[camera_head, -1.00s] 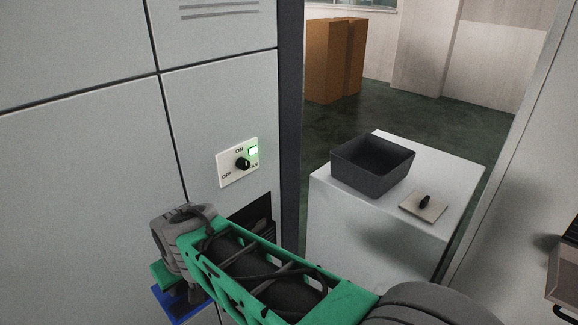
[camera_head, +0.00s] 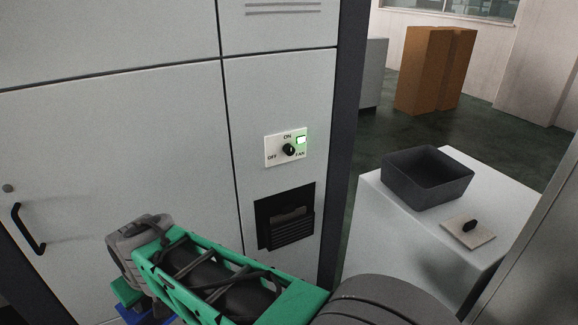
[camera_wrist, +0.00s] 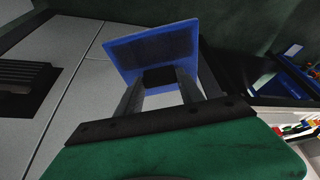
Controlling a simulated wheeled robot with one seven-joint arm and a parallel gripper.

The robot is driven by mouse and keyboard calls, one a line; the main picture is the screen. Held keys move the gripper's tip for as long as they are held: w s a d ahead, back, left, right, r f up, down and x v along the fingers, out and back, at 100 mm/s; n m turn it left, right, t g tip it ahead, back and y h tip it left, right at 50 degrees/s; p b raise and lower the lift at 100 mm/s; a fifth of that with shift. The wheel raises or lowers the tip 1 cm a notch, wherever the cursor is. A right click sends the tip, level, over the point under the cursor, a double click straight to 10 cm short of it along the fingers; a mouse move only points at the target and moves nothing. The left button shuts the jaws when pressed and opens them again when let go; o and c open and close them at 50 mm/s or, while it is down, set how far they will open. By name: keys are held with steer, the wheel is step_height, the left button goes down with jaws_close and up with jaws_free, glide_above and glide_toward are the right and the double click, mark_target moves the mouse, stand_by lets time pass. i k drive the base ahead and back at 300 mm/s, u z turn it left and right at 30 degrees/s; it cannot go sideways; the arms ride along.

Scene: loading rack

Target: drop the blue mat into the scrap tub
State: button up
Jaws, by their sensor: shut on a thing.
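In the head view only a blue bit of the mat (camera_head: 133,316) shows at the bottom left, under my green and grey arm. The likely scrap tub is a dark grey open box (camera_head: 428,178) on a white block at the right, and its visible inside looks empty. My gripper and the mat are well to the left of it, in front of the grey cabinet.
The white block (camera_head: 385,235) also bears a small plate with a black knob (camera_head: 468,228). The grey cabinet (camera_head: 110,130) has a fan switch panel (camera_head: 286,147), a dark slot (camera_head: 286,216) and a door handle (camera_head: 28,228). Brown boxes (camera_head: 432,70) stand farther back.

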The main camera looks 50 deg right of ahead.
mark_target(424, 176)
steer(key=k, duration=1.25)
steer(key=z, duration=1.1)
steer(key=i, duration=1.6)
steer(key=z, duration=0.05)
